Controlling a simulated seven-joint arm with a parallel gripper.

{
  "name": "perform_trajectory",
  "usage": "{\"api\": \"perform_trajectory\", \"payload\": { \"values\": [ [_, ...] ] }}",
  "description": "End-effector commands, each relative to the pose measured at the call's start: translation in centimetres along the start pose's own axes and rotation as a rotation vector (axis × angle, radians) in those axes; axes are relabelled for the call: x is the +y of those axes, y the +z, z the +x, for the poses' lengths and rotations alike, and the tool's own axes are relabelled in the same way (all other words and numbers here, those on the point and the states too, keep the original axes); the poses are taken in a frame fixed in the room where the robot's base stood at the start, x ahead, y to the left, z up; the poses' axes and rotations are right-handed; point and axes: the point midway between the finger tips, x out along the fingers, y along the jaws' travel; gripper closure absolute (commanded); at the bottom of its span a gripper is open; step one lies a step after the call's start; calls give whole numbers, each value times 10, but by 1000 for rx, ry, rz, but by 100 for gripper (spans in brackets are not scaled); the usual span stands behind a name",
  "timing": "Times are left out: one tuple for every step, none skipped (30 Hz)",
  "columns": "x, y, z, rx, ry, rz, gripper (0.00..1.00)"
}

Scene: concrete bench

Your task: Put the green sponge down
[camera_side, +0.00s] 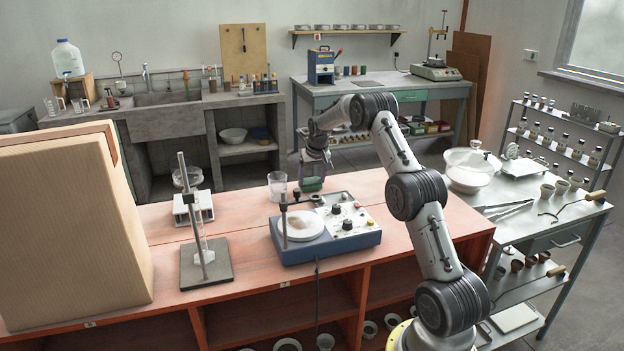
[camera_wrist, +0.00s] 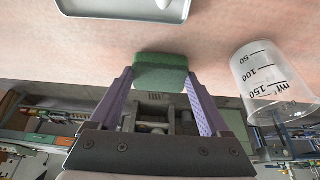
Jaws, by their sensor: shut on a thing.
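The green sponge (camera_side: 312,184) is held at the far edge of the red-orange bench top (camera_side: 237,210), behind the blue-grey stirrer unit. It also shows in the wrist view (camera_wrist: 160,73), between the tips of two purple fingers. My gripper (camera_side: 313,178) is shut on the sponge and points down. The fingers press on its two ends in the wrist view (camera_wrist: 160,82). The sponge is low over the bench; I cannot tell whether its underside touches the surface.
A clear beaker (camera_side: 277,186) stands close to the left of the sponge; it is at right in the wrist view (camera_wrist: 268,82). The blue-grey unit with knobs (camera_side: 326,228) stands in front. A rod stand (camera_side: 206,262) is further left. Bare bench lies to the right.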

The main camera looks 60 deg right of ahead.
Motion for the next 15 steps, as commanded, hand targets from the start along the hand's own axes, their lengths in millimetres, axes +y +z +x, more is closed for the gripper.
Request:
{"api": "perform_trajectory", "payload": {
  "values": [
    [0, 0, 1, 3, 0, 0, 100],
    [0, 0, 0, 3, 0, 0, 100],
    [0, 0, 0, 3, 0, 0, 100],
    [0, 0, 0, 3, 0, 0, 100],
    [0, 0, 0, 3, 0, 0, 100],
    [0, 0, 0, 3, 0, 0, 100],
    [0, 0, 0, 2, 0, 0, 100],
    [0, 0, 1, 2, 0, 0, 100],
    [0, 0, 2, 2, 0, 0, 100],
    [0, 1, 3, 2, 0, 0, 100],
    [0, 1, 4, 2, 0, 0, 100],
    [0, 1, 3, 2, 0, 0, 14],
    [0, 1, 3, 2, 0, 0, 9],
    [0, 1, 3, 2, 0, 0, 3],
    [0, 1, 3, 2, 0, 0, 0]
  ]
}}
